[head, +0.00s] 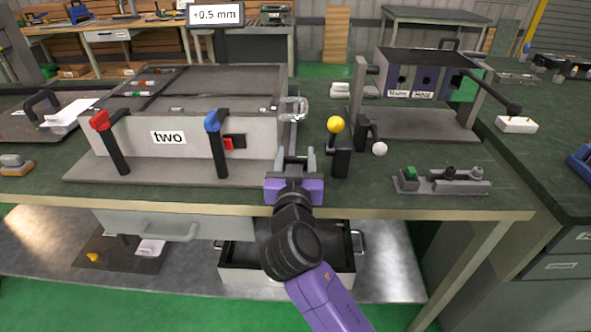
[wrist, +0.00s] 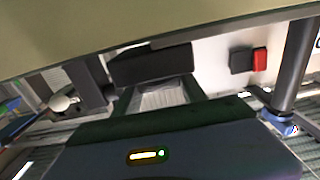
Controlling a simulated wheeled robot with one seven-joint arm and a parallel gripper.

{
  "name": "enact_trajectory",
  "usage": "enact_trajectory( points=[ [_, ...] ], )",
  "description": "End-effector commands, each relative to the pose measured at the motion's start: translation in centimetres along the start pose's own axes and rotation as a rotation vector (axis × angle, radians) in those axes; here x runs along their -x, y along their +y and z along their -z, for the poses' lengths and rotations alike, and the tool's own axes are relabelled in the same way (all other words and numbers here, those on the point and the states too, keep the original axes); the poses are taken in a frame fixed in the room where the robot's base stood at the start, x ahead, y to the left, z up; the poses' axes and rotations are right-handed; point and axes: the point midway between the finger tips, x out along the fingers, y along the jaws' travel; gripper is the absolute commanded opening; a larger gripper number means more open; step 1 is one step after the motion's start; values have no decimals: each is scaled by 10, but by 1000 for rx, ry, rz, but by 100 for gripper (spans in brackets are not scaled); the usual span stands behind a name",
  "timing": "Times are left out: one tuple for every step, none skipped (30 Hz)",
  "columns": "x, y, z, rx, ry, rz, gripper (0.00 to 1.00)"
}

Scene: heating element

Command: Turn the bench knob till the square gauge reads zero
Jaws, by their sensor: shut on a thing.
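My gripper (head: 297,160) is at the front part of the bench, between the box labelled "two" and the yellow-ball lever. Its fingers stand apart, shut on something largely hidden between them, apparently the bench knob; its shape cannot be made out. The wrist view shows a dark block (wrist: 150,65) and a grey ribbed surface (wrist: 165,95) close to the gripper. A white readout (head: 215,15) at the top of the head view shows "+0.5 mm". I cannot make out a separate square gauge.
The grey box "two" (head: 168,137) has red (head: 100,120) and blue (head: 212,121) handled levers. A yellow-ball lever (head: 335,125) and a white ball (head: 379,149) stand close right of my gripper.

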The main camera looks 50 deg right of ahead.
Motion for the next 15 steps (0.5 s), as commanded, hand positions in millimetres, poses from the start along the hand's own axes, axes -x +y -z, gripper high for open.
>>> enact_trajectory(
  points=[
    [0, -1, -4, -2, 1, -19, 9],
    [0, -1, -4, -3, 2, -30, 9],
    [0, -1, -4, -2, 1, -46, 9],
    [0, -1, -4, -2, 1, -58, 9],
    [0, -1, -3, -3, 1, -69, 9],
    [0, -1, -3, -2, 1, -83, 9],
    [0, 0, -3, -2, 1, -92, 9],
    [0, 0, -2, -2, 1, -101, 9],
    [0, 0, -2, -2, 0, -112, 9],
    [0, 0, -2, -2, 1, -119, 9],
    [0, 0, -2, -1, 0, -126, 9],
    [0, 0, -2, -1, 0, -134, 9],
    [0, 0, -2, -1, 0, -138, 9],
    [0, 0, -1, -1, 0, -142, 9],
    [0, 0, -1, -1, -1, -147, 9]
  ],
)
